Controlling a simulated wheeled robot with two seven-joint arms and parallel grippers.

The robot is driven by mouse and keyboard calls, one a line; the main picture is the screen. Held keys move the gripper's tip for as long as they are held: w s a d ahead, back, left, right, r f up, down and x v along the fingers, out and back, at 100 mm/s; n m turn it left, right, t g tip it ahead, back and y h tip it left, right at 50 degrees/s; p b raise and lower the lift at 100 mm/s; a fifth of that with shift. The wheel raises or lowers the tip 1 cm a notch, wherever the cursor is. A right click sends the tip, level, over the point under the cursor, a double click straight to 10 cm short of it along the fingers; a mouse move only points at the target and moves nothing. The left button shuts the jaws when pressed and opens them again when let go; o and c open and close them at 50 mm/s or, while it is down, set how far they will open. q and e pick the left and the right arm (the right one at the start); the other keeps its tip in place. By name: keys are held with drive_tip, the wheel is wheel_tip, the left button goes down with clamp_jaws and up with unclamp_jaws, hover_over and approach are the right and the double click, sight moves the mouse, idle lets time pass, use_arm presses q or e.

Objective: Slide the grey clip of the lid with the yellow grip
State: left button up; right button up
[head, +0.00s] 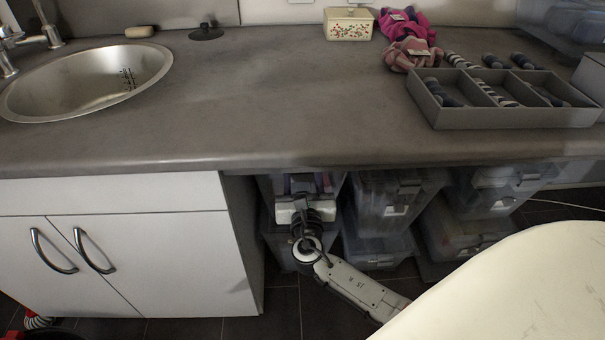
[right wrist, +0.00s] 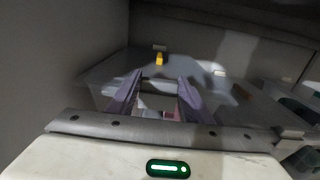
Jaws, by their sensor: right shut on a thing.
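Under the counter, my right gripper (head: 298,190) reaches into the front of a clear box (head: 332,190). In the right wrist view its two purple fingers (right wrist: 160,80) stand either side of a grey clip (right wrist: 158,87) and are shut on it. The grey lid (right wrist: 112,70) spreads out beyond the fingertips. Its small yellow grip (right wrist: 159,58) stands just past the clip, apart from the fingers. In the head view the lid and grip are hidden under the counter edge. My left gripper is not in view.
More clear boxes (head: 392,205) stand stacked to the right under the counter (head: 250,100). A white cabinet (head: 120,245) closes the left side, close to my arm. A grey divided tray (head: 500,118) lies on the counter. A pale rounded surface (head: 530,280) fills the lower right.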

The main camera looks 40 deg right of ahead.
drive_tip(key=shift+w+d, duration=0.25)
drive_tip(key=shift+w, duration=0.15)
drive_tip(key=o, duration=1.5)
drive_tip(key=p+v, duration=0.1)
drive_tip(key=v, duration=0.9)
drive_tip(key=shift+s+a+f, duration=0.1)
drive_tip(key=shift+s+a, duration=0.05)
